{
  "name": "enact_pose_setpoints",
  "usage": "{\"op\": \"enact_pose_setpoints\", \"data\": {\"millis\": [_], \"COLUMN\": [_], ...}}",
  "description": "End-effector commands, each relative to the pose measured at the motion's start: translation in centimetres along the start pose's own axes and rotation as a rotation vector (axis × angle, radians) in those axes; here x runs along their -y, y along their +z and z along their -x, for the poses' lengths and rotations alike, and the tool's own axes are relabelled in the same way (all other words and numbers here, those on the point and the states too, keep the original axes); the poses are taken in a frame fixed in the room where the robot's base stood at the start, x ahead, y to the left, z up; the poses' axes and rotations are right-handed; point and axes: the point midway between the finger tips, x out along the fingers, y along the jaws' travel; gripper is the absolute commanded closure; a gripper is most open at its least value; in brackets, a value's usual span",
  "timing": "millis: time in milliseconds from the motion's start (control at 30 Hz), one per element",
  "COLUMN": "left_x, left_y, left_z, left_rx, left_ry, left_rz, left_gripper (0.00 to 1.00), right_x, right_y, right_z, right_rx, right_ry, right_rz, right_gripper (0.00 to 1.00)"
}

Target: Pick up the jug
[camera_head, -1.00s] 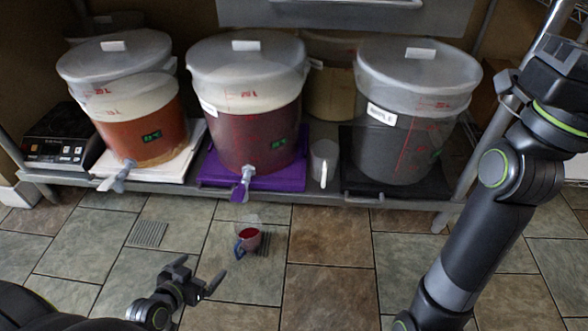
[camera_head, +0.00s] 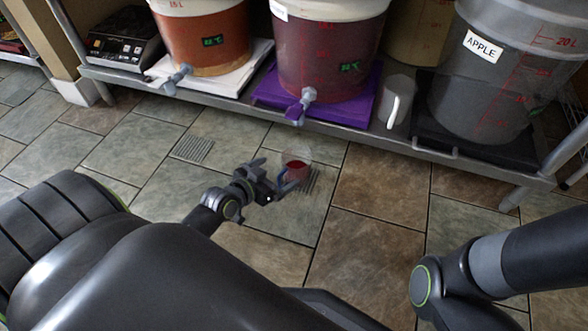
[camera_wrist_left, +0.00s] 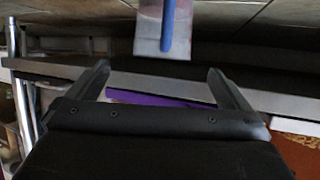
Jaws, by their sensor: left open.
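The jug (camera_head: 296,160) is a small clear vessel with red liquid and a blue handle, standing upright on the tiled floor in front of the shelf. In the left wrist view, its clear body (camera_wrist_left: 147,40) and blue handle show at the top edge, partly cut off. My left gripper (camera_head: 267,183) is open, just left of the jug on its handle side. In the left wrist view the two fingers (camera_wrist_left: 160,82) are apart with nothing between them, and the jug lies beyond their tips. Whether a finger touches the handle I cannot tell. My right gripper is out of view.
A metal shelf (camera_head: 232,110) runs behind the jug. A floor drain (camera_head: 193,149) lies left. Floor tiles around are clear.

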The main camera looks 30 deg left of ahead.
Motion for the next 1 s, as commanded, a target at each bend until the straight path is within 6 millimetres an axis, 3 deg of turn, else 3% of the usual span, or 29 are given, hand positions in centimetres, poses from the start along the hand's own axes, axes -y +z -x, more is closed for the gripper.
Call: {"op": "enact_pose_setpoints", "data": {"millis": [100, 367, 733, 1000], "left_x": [0.0, 0.1, 0.4, 0.4], "left_y": [0.3, 0.2, 0.4, 0.1], "left_z": [-1.9, -3.2, -7.1, -7.9], "left_rx": [-0.001, 0.000, -0.001, 0.000], "left_ry": [0.001, 0.000, 0.000, 0.000], "left_rz": [0.001, -0.001, -0.001, 0.000], "left_gripper": [0.00, 0.00, 0.00, 0.00], "right_x": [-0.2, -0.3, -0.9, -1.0], "right_y": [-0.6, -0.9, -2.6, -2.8], "right_z": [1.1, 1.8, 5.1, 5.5], "right_rx": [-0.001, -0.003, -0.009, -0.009], "right_ry": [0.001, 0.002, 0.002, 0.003], "right_rz": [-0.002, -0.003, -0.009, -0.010], "right_gripper": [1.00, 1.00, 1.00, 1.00]}}
